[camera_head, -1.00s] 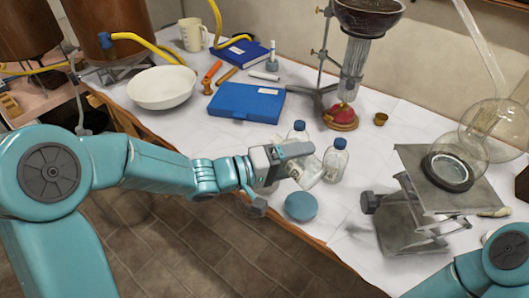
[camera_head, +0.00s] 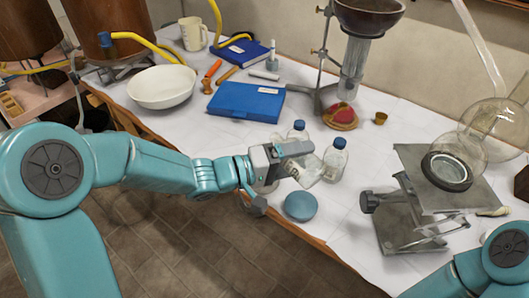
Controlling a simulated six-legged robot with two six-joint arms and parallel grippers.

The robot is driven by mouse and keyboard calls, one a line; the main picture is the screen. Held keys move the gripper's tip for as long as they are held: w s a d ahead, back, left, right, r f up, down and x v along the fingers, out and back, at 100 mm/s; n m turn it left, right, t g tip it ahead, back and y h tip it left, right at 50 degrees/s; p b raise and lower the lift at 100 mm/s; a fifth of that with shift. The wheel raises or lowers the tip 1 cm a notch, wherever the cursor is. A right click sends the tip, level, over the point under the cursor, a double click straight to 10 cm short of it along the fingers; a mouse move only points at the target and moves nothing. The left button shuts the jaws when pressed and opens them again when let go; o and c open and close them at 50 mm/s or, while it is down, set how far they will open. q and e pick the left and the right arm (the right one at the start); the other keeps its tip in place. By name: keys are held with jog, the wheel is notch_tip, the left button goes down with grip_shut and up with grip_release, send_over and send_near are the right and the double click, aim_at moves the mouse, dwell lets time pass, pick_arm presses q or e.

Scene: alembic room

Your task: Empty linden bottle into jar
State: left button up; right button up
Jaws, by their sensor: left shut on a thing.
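My left gripper (camera_head: 277,178) is above the front edge of the table, shut on a clear glass bottle (camera_head: 309,174) that is tilted. Part of this bottle is hidden by the gripper, and I cannot read a label or see its contents clearly. A clear bottle with a blue cap (camera_head: 335,160) stands upright just right of it. Another blue-capped bottle (camera_head: 298,131) stands behind, partly hidden by the gripper. A round blue lid-like thing (camera_head: 300,206) is below the held bottle, near the table edge; I cannot tell whether a jar is under it. My right gripper is out of view.
A lab jack (camera_head: 425,205) with glassware (camera_head: 447,168) stands at the right. A blue case (camera_head: 246,102), a white bowl (camera_head: 162,87) and a stand with a funnel (camera_head: 367,15) are farther back. The white table (camera_head: 345,215) is bare right of the blue round thing.

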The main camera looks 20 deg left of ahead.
pick_arm(q)
jog(key=shift+r+n+p, duration=0.45)
jog(key=shift+n+p, duration=0.15)
jog(key=shift+p, duration=0.5)
dwell(2.6)
jog(key=shift+w+a+r+n+t+h+p, duration=0.15)
jog(key=shift+r+n+t+h+p, duration=0.15)
jog(key=shift+r+n+h+p, duration=0.7)
dwell(3.3)
